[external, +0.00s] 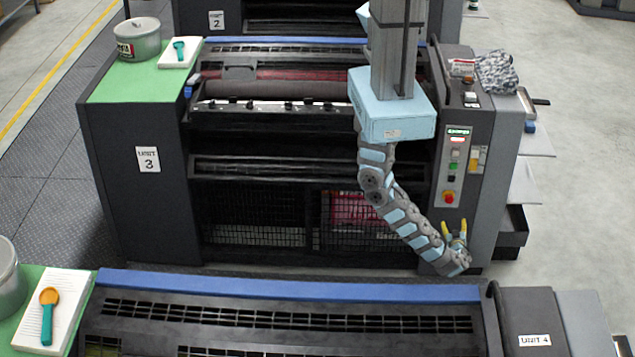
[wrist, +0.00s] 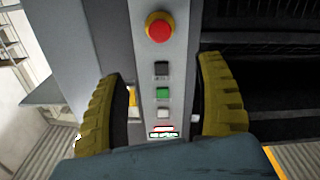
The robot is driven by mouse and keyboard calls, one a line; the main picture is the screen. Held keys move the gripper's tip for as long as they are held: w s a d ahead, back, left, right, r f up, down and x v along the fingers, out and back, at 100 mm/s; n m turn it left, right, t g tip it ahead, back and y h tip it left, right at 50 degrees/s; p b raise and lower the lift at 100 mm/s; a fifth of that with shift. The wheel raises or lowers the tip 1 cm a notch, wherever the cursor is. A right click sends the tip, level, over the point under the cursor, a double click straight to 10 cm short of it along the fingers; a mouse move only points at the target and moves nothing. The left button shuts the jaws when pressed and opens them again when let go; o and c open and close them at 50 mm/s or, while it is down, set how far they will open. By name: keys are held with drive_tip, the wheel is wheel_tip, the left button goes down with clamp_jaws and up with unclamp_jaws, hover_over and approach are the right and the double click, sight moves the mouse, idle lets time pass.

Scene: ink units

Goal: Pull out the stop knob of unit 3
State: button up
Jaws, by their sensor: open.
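The stop knob (external: 449,197) of unit 3 is a red mushroom-shaped knob at the bottom of the control panel on the unit's right end. In the wrist view the red knob (wrist: 159,27), on a yellow ring, is near the top, above the gap between the fingers. My gripper (external: 454,226) is low before the panel, just below the knob in the external view. Its two yellow fingers are spread wide and empty. In the wrist view my gripper (wrist: 160,68) has one finger on each side of the panel strip. The fingers look apart from the knob.
Above the knob, the panel has black, green and white buttons (wrist: 163,93) and a lit display (external: 458,132). A yellow-and-white label (external: 474,158) is beside it. Unit 4 (external: 534,340) stands close in front. An open drawer (external: 513,232) sticks out at unit 3's right.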

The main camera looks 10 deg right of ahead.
sight(449, 200)
drive_tip(key=b+x, duration=0.4)
drive_tip(key=x, duration=1.1)
drive_tip(key=shift+w, duration=0.2)
drive_tip(key=shift+w+d+r, duration=0.1)
drive_tip(key=shift+w+d, duration=0.1)
drive_tip(key=shift+w, duration=0.5)
drive_tip(key=shift+s, duration=0.1)
clamp_jaws()
